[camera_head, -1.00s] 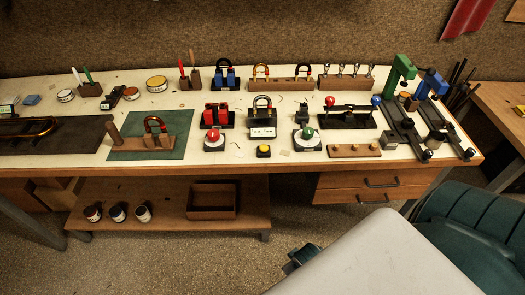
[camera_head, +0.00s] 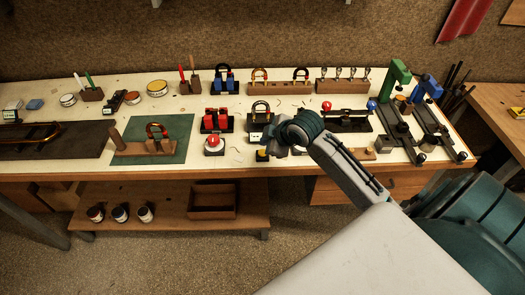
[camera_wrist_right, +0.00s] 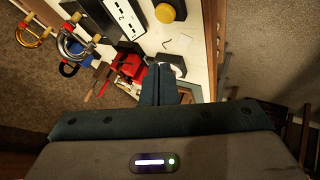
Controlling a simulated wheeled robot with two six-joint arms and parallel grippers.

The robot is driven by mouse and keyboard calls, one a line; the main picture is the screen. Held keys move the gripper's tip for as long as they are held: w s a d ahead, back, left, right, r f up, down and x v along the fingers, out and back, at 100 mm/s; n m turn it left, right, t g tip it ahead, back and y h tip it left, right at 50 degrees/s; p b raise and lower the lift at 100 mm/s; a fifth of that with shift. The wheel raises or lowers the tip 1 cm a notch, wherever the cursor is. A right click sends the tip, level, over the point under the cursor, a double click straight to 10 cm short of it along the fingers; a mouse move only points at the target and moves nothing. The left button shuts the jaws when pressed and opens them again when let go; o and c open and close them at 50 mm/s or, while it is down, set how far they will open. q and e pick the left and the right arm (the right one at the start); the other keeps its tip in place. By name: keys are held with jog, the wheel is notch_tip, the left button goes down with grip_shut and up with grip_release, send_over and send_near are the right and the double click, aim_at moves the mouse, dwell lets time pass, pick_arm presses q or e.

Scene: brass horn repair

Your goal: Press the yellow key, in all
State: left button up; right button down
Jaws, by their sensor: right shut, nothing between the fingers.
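The yellow key (camera_head: 262,155) is a small round button on a dark base near the table's front edge. In the wrist view, the yellow key (camera_wrist_right: 172,10) is at the top. In the wrist view, the right gripper's fingers (camera_wrist_right: 166,72) are together and empty, with a visible gap to the yellow key. I cannot tell its exact height. My left gripper is not in view.
A white numbered panel (camera_head: 255,137) stands behind the key. A red dome button (camera_head: 213,141) is to its left, with red blocks (camera_head: 216,120) behind. My right arm hides things to the right. A green mat (camera_head: 178,150) lies farther left.

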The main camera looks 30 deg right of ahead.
jog(key=shift+n+t, duration=0.3)
jog(key=shift+n, duration=0.2)
jog(key=w+d+r, duration=0.2)
jog(key=w+r, duration=0.1)
jog(key=shift+a, duration=0.1)
jog(key=b, duration=0.7)
send_over(262, 153)
jog(key=f, duration=0.7)
jog(key=shift+s+d, duration=0.35)
jog(key=shift+s, duration=0.05)
jog(key=shift+f+b, duration=0.45)
jog(key=shift+f, duration=0.4)
jog(key=shift+f, duration=0.15)
jog(key=shift+f, duration=0.25)
